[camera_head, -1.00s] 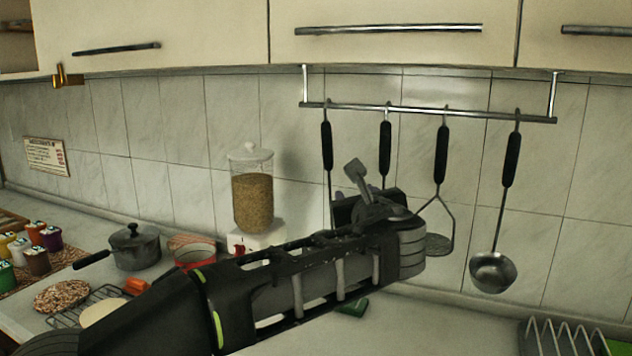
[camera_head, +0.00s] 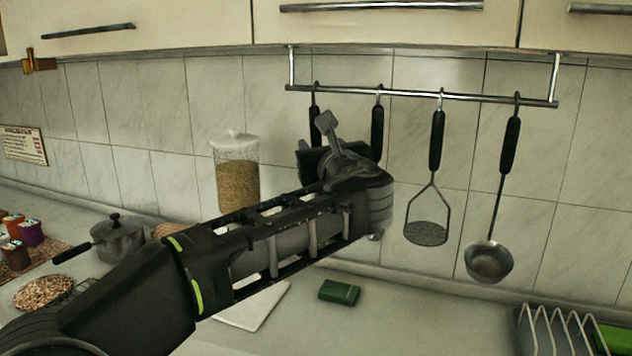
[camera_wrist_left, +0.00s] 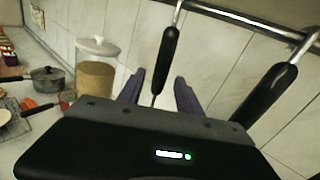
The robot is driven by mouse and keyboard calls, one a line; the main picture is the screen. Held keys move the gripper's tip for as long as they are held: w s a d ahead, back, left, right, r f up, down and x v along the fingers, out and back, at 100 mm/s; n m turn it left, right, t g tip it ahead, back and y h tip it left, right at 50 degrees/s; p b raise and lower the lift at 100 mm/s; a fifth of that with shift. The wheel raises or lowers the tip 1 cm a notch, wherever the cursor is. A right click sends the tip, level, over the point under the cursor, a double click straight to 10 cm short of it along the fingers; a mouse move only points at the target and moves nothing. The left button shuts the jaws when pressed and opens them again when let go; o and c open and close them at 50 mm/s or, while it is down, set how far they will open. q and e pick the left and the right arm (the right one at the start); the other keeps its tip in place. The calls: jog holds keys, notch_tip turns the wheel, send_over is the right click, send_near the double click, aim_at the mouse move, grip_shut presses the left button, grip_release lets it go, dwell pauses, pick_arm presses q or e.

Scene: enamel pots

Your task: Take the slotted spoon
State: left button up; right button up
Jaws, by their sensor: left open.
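Several black-handled utensils hang from the wall rail. The two left ones, the leftmost utensil (camera_head: 314,100) and the second utensil (camera_head: 377,130), have their heads hidden behind my left arm and gripper, so I cannot tell which is the slotted spoon. My left gripper (camera_head: 318,145) is open in front of the leftmost utensil. In the left wrist view the fingers of this gripper (camera_wrist_left: 158,88) stand apart, with the leftmost utensil (camera_wrist_left: 166,58) appearing between them, its lower end hidden. The second utensil (camera_wrist_left: 266,92) is to the right there. My right gripper is not in view.
The rail (camera_head: 420,95) also holds a masher (camera_head: 426,232) and a ladle (camera_head: 489,262) to the right. A grain dispenser (camera_head: 237,184) and a lidded pot (camera_head: 118,240) stand at the left.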

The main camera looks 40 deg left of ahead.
pick_arm(q)
jog(key=shift+w+a, duration=0.1)
jog(key=shift+a, duration=0.1)
jog(key=p+x, duration=0.1)
jog(key=x, duration=0.3)
jog(key=shift+w+a, duration=0.25)
jog(key=shift+a, duration=0.05)
jog(key=shift+c, duration=0.2)
grip_shut()
dwell(0.4)
